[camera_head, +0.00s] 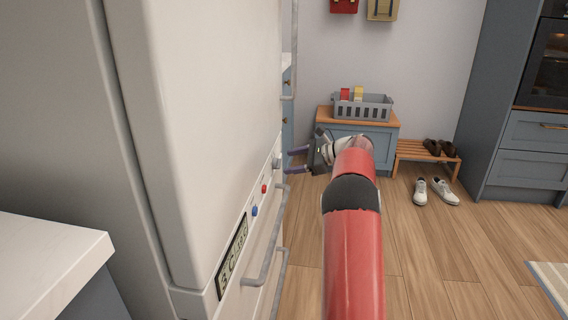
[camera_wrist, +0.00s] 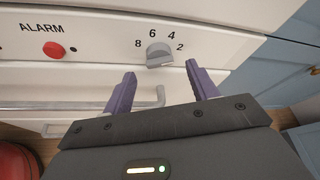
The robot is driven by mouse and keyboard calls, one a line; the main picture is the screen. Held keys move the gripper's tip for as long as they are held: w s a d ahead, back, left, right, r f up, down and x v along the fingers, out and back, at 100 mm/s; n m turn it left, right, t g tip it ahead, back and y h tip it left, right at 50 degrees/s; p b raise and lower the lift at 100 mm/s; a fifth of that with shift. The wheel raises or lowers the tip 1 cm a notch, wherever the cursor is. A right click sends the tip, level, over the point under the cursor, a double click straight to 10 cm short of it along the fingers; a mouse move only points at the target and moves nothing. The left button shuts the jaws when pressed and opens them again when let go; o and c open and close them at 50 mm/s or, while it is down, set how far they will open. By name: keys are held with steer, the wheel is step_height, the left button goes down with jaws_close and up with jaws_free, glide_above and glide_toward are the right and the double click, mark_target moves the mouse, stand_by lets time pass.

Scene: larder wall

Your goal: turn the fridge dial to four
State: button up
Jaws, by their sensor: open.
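The fridge dial (camera_wrist: 159,55) is a grey knob on the white panel, with the numbers 8, 6, 4 and 2 printed around it from left to right. I cannot tell for sure which number it points to. In the head view the dial (camera_head: 277,163) shows as a small grey knob at the far end of the fridge panel. My gripper (camera_wrist: 160,82) is open, with two purple fingers below the dial in the wrist view and apart from it. In the head view my gripper (camera_head: 289,162) reaches left towards the panel. Nothing is between the fingers.
A red button (camera_wrist: 54,50) under the word ALARM sits left of the dial. A blue button (camera_head: 254,211) and a display (camera_head: 232,256) are nearer on the panel. Drawer handles (camera_head: 266,250) stick out below. A grey basket (camera_head: 362,107) stands beyond.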

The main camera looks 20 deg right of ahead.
mark_target(277, 163)
steer(key=x, duration=0.3)
steer(key=shift+w+a, duration=0.15)
steer(key=shift+a, duration=0.05)
steer(key=shift+f, duration=0.1)
steer(key=c, duration=1)
